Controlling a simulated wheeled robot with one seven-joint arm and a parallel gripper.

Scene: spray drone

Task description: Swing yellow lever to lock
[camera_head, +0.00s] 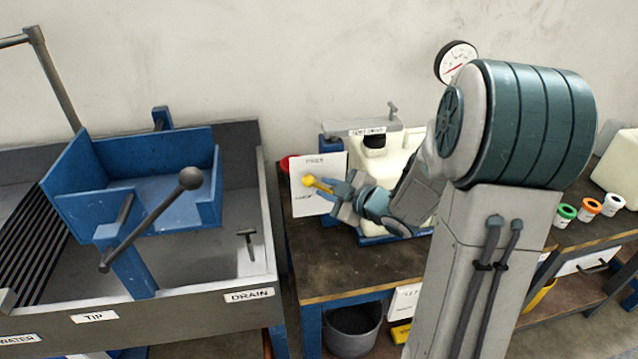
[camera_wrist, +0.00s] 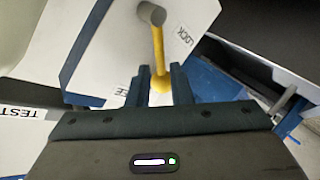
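The yellow lever (camera_wrist: 158,55) is mounted on a pale plate (camera_wrist: 95,45) and runs from a grey round piece (camera_wrist: 152,14) down to my gripper (camera_wrist: 160,80) in the wrist view. Its yellow lower end lies between my two dark fingers, close to both. Whether they press on it does not show clearly. "LOCK" is printed on the plate to the right of the lever; another label at lower left is partly hidden. In the head view the lever's yellow part (camera_head: 308,181) shows in front of the white plate (camera_head: 330,163), with my gripper (camera_head: 328,190) reaching it from the right.
The plate stands on a dark-topped bench (camera_head: 310,268) with a whitish tank (camera_head: 398,150) behind my arm. A metal basin (camera_head: 190,295) holding a blue tipping box (camera_head: 80,180) is at left. Small coloured-lid jars (camera_head: 588,208) stand at right. A bucket (camera_head: 352,330) is below.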

